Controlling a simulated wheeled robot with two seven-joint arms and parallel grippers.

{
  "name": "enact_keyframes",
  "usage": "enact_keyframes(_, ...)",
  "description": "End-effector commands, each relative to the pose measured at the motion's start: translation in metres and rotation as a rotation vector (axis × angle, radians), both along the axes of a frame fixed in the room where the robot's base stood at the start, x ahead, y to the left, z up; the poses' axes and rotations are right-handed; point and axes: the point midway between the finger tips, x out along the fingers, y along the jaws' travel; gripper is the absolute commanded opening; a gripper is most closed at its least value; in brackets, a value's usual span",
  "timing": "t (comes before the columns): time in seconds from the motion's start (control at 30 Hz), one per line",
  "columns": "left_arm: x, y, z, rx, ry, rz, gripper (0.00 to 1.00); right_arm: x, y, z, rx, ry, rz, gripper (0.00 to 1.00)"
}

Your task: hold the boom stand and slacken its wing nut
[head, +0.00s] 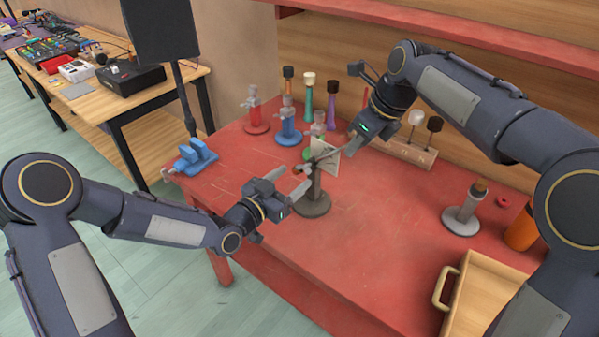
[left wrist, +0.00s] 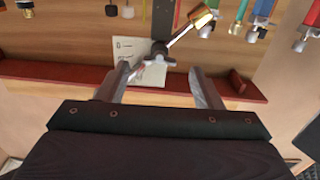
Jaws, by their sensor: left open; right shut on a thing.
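The boom stand (head: 313,205) is upright on the red table, with a round dark grey base and a short post. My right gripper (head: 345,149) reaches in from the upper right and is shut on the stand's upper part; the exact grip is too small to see. My left gripper (head: 302,178) is open beside the post, its fingers pointing at it. In the left wrist view, a grey winged piece (left wrist: 160,53), likely the wing nut, shows between and beyond the open fingers (left wrist: 160,80). A pale card (head: 325,158) is by the stand's top, partly hidden.
A wooden tray (head: 490,290) is front right. The front middle of the table (head: 370,265) is clear.

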Motion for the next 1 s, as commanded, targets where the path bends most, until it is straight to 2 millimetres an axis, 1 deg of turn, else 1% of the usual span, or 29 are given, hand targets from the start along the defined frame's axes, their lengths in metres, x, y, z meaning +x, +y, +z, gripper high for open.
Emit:
enact_keyframes(0.03,0.006,-0.007,0.000,-0.001,-0.001,-0.003,0.60,0.000,0.000,0.000,0.000,-0.001,0.000,0.00)
enact_keyframes(0.1,0.014,-0.012,0.000,-0.001,0.000,-0.002,0.60,0.000,0.000,0.000,0.000,-0.001,0.000,0.00)
enact_keyframes(0.23,0.024,-0.020,0.000,-0.001,0.001,-0.002,0.60,0.000,0.000,0.000,0.000,-0.001,0.000,0.00)
enact_keyframes(0.37,0.029,-0.023,0.000,0.000,0.000,-0.001,0.60,0.000,0.000,0.000,0.000,-0.001,0.000,0.00)
enact_keyframes(0.57,0.029,-0.023,0.000,-0.001,0.001,0.000,0.60,0.000,0.000,0.000,0.000,-0.001,0.000,0.00)
enact_keyframes(0.6,0.029,-0.023,0.000,-0.001,0.001,0.000,0.59,0.000,0.000,0.000,0.000,-0.001,0.000,0.00)
enact_keyframes(0.93,0.029,-0.023,0.000,-0.001,0.001,0.000,0.15,0.000,0.000,0.000,0.000,-0.001,0.000,0.00)
enact_keyframes(1.0,0.029,-0.023,0.000,-0.002,0.001,0.000,0.15,0.000,0.000,0.000,0.000,-0.001,0.000,0.00)
